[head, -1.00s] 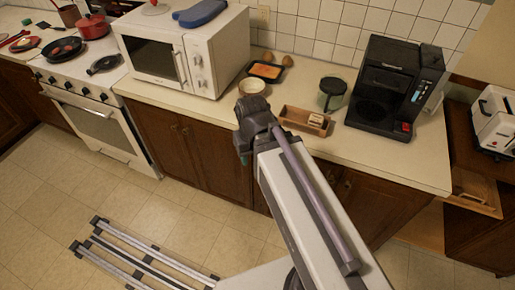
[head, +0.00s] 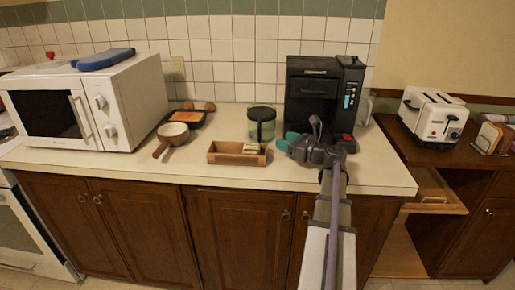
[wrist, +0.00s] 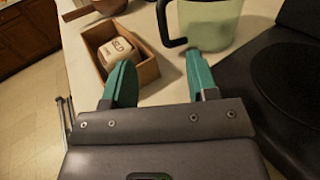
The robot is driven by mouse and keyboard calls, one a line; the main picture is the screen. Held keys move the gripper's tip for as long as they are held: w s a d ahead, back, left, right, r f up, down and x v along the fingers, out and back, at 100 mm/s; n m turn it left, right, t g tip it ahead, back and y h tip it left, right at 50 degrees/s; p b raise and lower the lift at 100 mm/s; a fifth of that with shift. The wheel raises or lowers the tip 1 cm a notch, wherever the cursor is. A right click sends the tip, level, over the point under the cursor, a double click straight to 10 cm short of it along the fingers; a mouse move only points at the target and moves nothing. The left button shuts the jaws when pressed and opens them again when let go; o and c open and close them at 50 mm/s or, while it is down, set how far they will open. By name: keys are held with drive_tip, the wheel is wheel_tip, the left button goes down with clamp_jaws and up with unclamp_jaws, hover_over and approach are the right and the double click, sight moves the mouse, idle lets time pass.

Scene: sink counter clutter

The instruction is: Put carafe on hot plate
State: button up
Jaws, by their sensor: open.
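The carafe (head: 261,123), a greenish clear jug with a black lid and black handle, stands upright on the counter left of the black coffee maker (head: 313,97). It also shows at the top of the wrist view (wrist: 214,22), its handle on the left side. The hot plate is the dark round base (wrist: 285,75) of the coffee maker, at the right of the wrist view; in the head view my arm partly hides it. My gripper (head: 287,141) is open and empty in front of the carafe. Its teal fingers (wrist: 158,78) point toward the carafe and handle, apart from both as far as I can tell.
A wooden box (head: 238,153) holding a small block stands left of my gripper. A brown-handled bowl (head: 173,133), a black tray (head: 188,116) and a white microwave (head: 92,103) are further left. A toaster (head: 434,115) stands right, beyond the counter edge.

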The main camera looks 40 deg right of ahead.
drive_tip(key=shift+s+d, duration=0.2)
drive_tip(key=shift+d, duration=0.05)
drive_tip(key=shift+w+r, duration=0.1)
drive_tip(key=shift+w, duration=0.05)
approach(264, 131)
drive_tip(key=w+a+r, duration=0.1)
drive_tip(key=w+a, duration=0.3)
drive_tip(key=w+a+r, duration=0.1)
drive_tip(key=w+a, duration=0.1)
drive_tip(key=shift+r, duration=0.4)
drive_tip(key=shift+s, duration=0.1)
clamp_jaws()
